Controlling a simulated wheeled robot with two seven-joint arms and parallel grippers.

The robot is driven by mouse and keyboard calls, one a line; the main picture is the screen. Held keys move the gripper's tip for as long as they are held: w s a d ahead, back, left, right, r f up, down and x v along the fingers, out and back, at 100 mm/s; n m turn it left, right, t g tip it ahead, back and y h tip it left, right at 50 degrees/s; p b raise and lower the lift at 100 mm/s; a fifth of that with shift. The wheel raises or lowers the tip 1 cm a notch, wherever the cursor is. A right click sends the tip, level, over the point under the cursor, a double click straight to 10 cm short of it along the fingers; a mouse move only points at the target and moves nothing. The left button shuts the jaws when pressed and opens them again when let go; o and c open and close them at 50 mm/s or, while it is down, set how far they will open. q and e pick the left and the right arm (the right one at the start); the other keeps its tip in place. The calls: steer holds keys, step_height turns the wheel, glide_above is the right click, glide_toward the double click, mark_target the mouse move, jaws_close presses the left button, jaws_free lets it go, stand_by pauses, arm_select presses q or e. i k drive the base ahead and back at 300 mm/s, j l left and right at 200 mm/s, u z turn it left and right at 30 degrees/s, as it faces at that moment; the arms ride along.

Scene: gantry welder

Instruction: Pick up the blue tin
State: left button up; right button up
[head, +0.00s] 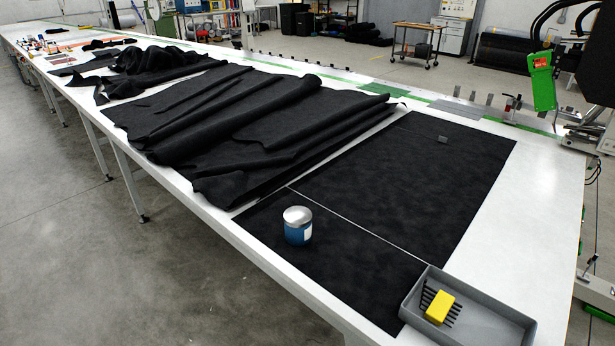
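The blue tin (298,232) stands upright on the black fabric near the front edge of the long white table (555,190). It has a silver lid and a pale label patch on its right side. Nothing touches it and no part of it is covered. Neither of my grippers shows in the head view.
A grey tray (410,310) at the table's front right holds a yellow block (439,307) with black prongs. Bunched black fabric (260,125) lies behind and left of the tin. A green machine part (541,80) hangs at the right. Flat fabric surrounds the tin.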

mark_target(297, 219)
steer(key=k+l+u, duration=0.15)
steer(key=l+u, duration=0.2)
steer(key=k+l+u, duration=0.2)
steer(key=l+u, duration=0.15)
steer(key=k+l+u, duration=0.2)
steer(key=u, duration=0.15)
